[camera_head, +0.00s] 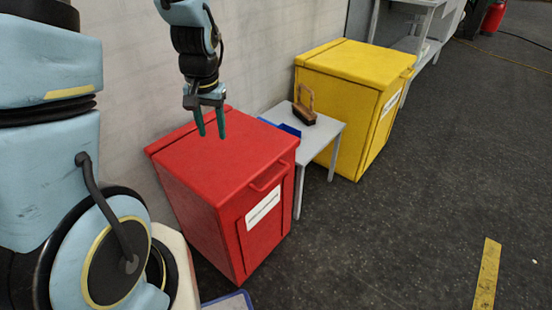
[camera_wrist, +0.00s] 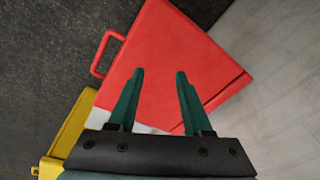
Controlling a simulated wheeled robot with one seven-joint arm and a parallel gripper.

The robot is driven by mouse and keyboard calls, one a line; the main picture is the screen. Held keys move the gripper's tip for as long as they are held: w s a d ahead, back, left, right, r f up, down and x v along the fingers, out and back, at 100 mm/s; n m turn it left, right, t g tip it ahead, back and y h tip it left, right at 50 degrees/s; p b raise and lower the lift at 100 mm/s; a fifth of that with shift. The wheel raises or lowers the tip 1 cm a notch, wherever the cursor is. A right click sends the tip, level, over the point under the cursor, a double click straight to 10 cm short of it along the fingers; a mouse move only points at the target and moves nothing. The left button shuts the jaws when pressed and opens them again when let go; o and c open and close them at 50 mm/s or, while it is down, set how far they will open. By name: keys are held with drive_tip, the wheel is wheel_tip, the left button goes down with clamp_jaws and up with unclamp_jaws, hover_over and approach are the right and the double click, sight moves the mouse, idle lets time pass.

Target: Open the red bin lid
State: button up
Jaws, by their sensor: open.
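The red bin (camera_head: 235,210) stands against the wall in the middle of the head view. Its red lid (camera_head: 222,150) is down flat on the bin, with a red handle (camera_head: 270,177) at the front edge. In the wrist view the lid (camera_wrist: 175,55) fills the middle, and its handle (camera_wrist: 106,54) is at upper left. My gripper (camera_head: 210,135) is open and empty above the rear part of the lid, pointing down. In the wrist view my gripper (camera_wrist: 159,76) shows two green fingers spread apart over the lid. The fingers appear apart from the lid and away from the handle.
A small grey table (camera_head: 325,130) with a wooden-handled brush (camera_head: 304,108) and a blue item (camera_head: 281,126) stands right of the red bin. A yellow bin (camera_head: 345,120) is beyond it. The wall (camera_head: 130,60) is behind the bins.

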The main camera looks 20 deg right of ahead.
drive_tip(key=s+d+f+m, duration=0.1)
drive_tip(key=d+f+m, duration=0.2)
drive_tip(key=d, duration=0.5)
drive_tip(key=m+y, duration=0.1)
drive_tip(key=m, duration=0.2)
approach(275, 178)
drive_tip(key=f, duration=0.5)
drive_tip(key=w+f+p, duration=0.1)
drive_tip(key=f, duration=0.2)
drive_tip(key=shift+w+a, duration=0.1)
drive_tip(key=shift+a, duration=0.2)
clamp_jaws()
